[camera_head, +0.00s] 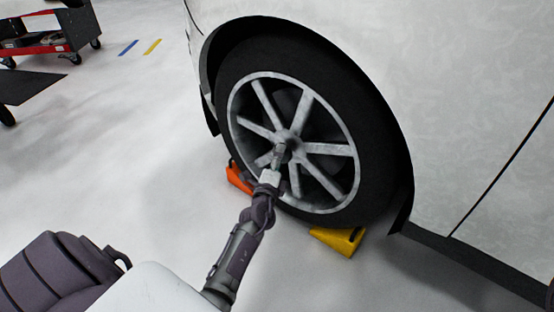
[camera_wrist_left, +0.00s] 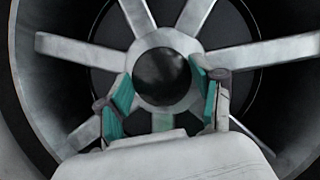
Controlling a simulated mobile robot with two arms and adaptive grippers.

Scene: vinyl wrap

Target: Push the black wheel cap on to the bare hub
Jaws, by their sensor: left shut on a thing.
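The black wheel cap (camera_wrist_left: 162,72) is a dark, glossy disc in the left wrist view, between the teal finger pads of my left gripper (camera_wrist_left: 163,88). My left gripper is shut on it. The cap lines up with the middle of the silver hub (camera_wrist_left: 183,42); I cannot tell whether it is seated or just in front. In the head view my left gripper (camera_head: 284,150) reaches up to the centre of the spoked wheel (camera_head: 308,103), and hides most of the cap and the hub centre. My right gripper is not in view.
An orange wedge (camera_head: 238,177) and a yellow wedge (camera_head: 338,239) sit on the floor by the black tyre (camera_head: 376,150). The white car body (camera_head: 460,90) fills the right. A red cart (camera_head: 40,45) stands far left. The floor at left is mostly clear.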

